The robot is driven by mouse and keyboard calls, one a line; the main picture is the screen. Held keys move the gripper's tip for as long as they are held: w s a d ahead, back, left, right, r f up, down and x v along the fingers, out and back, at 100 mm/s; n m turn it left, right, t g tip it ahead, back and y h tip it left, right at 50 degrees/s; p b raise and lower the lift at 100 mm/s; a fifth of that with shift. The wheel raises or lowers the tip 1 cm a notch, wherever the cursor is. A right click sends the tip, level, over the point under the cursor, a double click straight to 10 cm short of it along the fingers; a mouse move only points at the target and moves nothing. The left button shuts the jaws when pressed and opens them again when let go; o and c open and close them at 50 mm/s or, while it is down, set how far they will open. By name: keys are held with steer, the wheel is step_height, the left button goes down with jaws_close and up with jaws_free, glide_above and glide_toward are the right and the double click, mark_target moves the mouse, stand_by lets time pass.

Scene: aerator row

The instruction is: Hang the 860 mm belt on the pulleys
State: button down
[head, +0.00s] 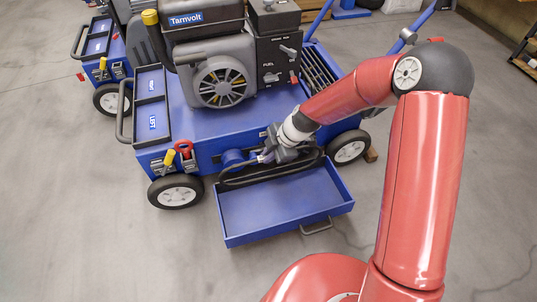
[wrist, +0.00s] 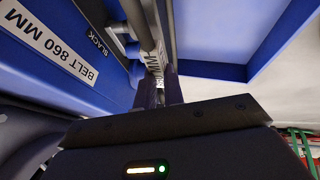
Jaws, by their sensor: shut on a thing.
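A black belt (head: 275,176) hangs as a long, low loop at the front of the blue cart, just above the open blue drawer. My gripper (head: 268,156) is shut on the belt at the loop's upper side. A blue round part (head: 232,158) sits left of my gripper. I cannot make out pulleys, or whether the belt touches anything else.
The open blue drawer (head: 270,205) looks empty and juts out below the belt. An engine (head: 222,80) marked "Tarnvolt" stands on the cart (head: 205,125). Red and yellow handles (head: 180,153) are at the cart's left front. A second cart (head: 97,45) stands behind left. Floor in front is clear.

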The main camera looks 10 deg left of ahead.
steer(key=shift+w+a+b, duration=0.25)
steer(key=shift+w+a, duration=0.25)
steer(key=shift+w, duration=0.35)
steer(key=shift+w+a+b, duration=0.2)
steer(key=shift+w+a, duration=0.35)
steer(key=shift+w, duration=0.25)
steer(key=shift+w+a+b, duration=0.25)
steer(key=shift+w+a, duration=0.25)
steer(key=shift+w, duration=0.35)
steer(key=shift+f, duration=0.4)
stand_by(0.4)
steer(key=c, duration=1.4)
jaws_free()
steer(key=shift+c, duration=0.2)
